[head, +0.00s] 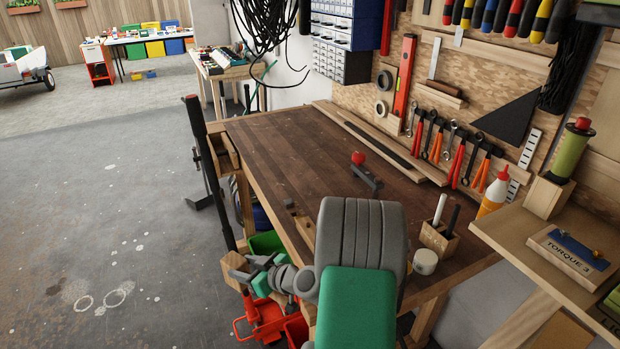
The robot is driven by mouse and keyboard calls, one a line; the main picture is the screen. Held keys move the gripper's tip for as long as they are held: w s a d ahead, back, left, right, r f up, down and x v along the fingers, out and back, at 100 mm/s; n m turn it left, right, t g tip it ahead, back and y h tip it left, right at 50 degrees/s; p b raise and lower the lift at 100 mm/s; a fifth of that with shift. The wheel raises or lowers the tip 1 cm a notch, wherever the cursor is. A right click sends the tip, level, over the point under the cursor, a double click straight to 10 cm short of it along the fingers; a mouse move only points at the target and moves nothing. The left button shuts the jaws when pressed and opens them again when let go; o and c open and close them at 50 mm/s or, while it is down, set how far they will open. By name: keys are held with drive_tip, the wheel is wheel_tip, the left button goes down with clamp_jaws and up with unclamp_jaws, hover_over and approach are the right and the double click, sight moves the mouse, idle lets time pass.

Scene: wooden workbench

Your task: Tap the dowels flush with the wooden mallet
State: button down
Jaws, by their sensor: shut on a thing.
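My gripper (262,263) is at the near left edge of the bench, out over the side. It is shut on what looks like the wooden mallet, whose pale block-shaped head (235,271) shows just left of the fingers. The mallet's handle is mostly hidden by the gripper. A pale wooden piece (304,231) lies near the bench's left edge, partly behind my arm.
The dark workbench top (290,150) is mostly clear. A dark tool with a red knob (366,172) lies mid-bench. A pen holder (438,240), a white jar (425,262) and a glue bottle (494,194) stand at the right. Green and red bins (268,243) are below the left edge.

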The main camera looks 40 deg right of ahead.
drive_tip(key=s+d+r+m+h+p, duration=0.1)
drive_tip(key=d+r+m+h, duration=0.2)
drive_tip(key=d+r, duration=0.4)
drive_tip(key=s+d+r+m+h, duration=0.2)
drive_tip(key=d+r, duration=0.6)
drive_tip(key=d, duration=0.6)
drive_tip(key=shift+s+d+m+h+p, duration=0.15)
drive_tip(key=shift+d+m+h+p, duration=0.35)
drive_tip(key=shift+h, duration=0.7)
drive_tip(key=shift+a, duration=0.1)
wheel_tip(320, 180, down, 6)
drive_tip(key=b, duration=0.6)
drive_tip(key=shift+r, duration=0.25)
wheel_tip(320, 180, up, 4)
drive_tip(key=shift+r+p, duration=0.2)
drive_tip(key=shift+p, duration=0.85)
